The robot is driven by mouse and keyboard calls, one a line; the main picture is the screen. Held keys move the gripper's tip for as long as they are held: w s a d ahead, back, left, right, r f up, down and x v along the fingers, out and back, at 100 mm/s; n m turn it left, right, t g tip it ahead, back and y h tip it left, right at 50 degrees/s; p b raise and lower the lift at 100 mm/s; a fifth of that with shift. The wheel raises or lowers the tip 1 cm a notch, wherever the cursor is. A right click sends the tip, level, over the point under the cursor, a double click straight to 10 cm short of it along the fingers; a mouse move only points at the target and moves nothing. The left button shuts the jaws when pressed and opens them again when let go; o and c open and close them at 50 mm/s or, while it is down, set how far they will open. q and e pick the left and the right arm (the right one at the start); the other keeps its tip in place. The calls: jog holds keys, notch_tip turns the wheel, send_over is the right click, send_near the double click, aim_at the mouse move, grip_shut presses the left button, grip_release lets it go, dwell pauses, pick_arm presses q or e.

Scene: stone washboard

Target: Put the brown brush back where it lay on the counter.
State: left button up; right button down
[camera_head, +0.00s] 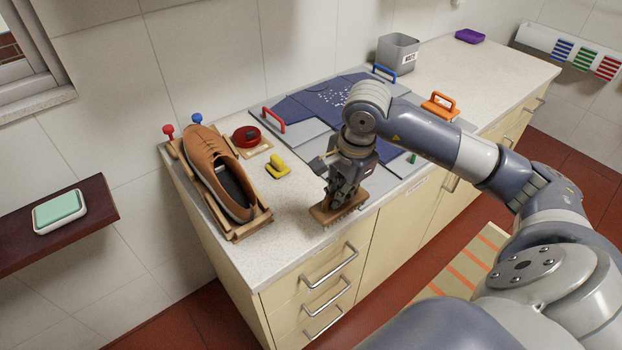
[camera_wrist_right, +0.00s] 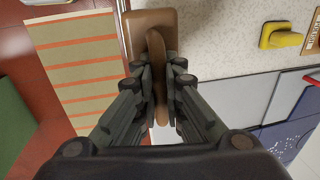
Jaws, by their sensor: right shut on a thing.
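The brown brush (camera_head: 325,214) is in my right gripper (camera_head: 343,196), at the front edge of the counter (camera_head: 290,238). Its bristles point down, and I cannot tell whether they touch the counter top. In the right wrist view the brush (camera_wrist_right: 150,22) shows its brown back and a raised handle. The fingers of the right gripper (camera_wrist_right: 160,85) are shut on that handle from both sides. My left gripper is in neither view.
A brown shoe (camera_head: 213,172) sits in a wooden holder at the counter's left end. A yellow-handled tool (camera_head: 278,168), a red round item (camera_head: 246,136) and a red-handled board (camera_head: 274,119) lie near. Speckled counter is bare between the shoe and the brush.

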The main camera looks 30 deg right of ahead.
jog(key=w+p, duration=0.1)
jog(key=w, duration=0.1)
jog(key=w+a+f+p, duration=0.1)
jog(key=w, duration=0.2)
jog(key=w+a+p, duration=0.1)
jog(key=w, duration=0.2)
jog(key=shift+w+f+p, duration=0.1)
jog(key=shift+f+p, duration=0.2)
jog(key=shift+f, duration=0.05)
notch_tip(320, 180, down, 2)
jog(key=shift+d+f+p, duration=0.15)
jog(key=shift+f+p, duration=0.1)
jog(key=shift+p, duration=0.35)
jog(key=shift+f, duration=0.1)
jog(key=shift+f+b, duration=0.15)
jog(key=shift+b, duration=0.15)
jog(key=c, duration=1.7)
grip_release()
